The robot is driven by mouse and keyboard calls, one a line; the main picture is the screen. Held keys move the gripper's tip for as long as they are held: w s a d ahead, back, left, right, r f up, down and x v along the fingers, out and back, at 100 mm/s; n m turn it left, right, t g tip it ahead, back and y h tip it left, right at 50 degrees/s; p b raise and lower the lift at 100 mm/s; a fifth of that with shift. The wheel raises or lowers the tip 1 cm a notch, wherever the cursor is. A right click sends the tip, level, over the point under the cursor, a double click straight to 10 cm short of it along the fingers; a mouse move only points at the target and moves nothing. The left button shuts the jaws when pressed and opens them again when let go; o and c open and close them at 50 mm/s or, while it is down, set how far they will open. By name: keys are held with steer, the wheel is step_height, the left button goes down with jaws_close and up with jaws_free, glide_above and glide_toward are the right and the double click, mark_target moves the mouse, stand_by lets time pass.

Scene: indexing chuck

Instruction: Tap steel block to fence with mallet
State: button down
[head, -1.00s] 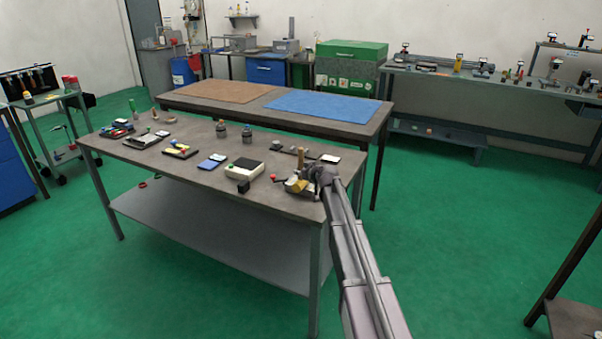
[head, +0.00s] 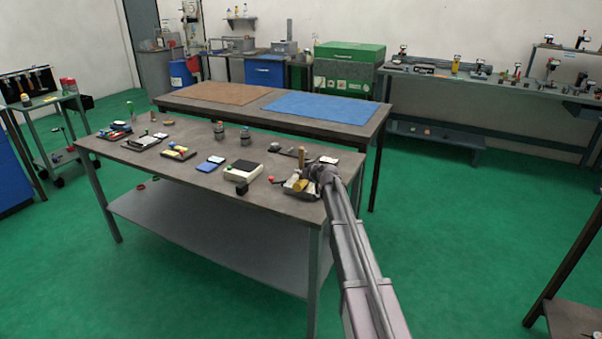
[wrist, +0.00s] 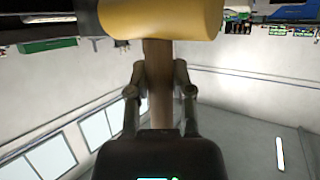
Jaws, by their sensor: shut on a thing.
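My gripper (wrist: 158,78) is shut on the wooden handle of the mallet in the wrist view. The mallet's yellow head (wrist: 165,18) fills the top of that view, beyond my fingertips, with a dark part at its left. In the head view my gripper (head: 319,172) is over the right end of the near table. The yellow mallet head (head: 300,184) shows just left of it, low over a small grey fixture. I cannot make out the steel block or fence there; they are too small or hidden by the mallet and arm. Contact cannot be told.
A red-knobbed lever (head: 271,179) stands left of the mallet. A table with a blue mat (head: 322,105) stands behind.

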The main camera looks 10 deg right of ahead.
stand_by(0.4)
steer(key=shift+s+a, duration=0.4)
steer(key=shift+s, duration=0.05)
steer(key=shift+w+d, duration=0.15)
steer(key=shift+w, duration=0.05)
steer(key=shift+w+d, duration=0.35)
steer(key=shift+w, duration=0.15)
stand_by(0.6)
steer(key=shift+s+a, duration=0.3)
steer(key=shift+s, duration=0.1)
steer(key=shift+w+d, duration=0.1)
stand_by(0.4)
steer(key=shift+w+d, duration=0.25)
steer(key=shift+w, duration=0.1)
steer(key=shift+s+a, duration=0.1)
steer(key=shift+s, duration=0.1)
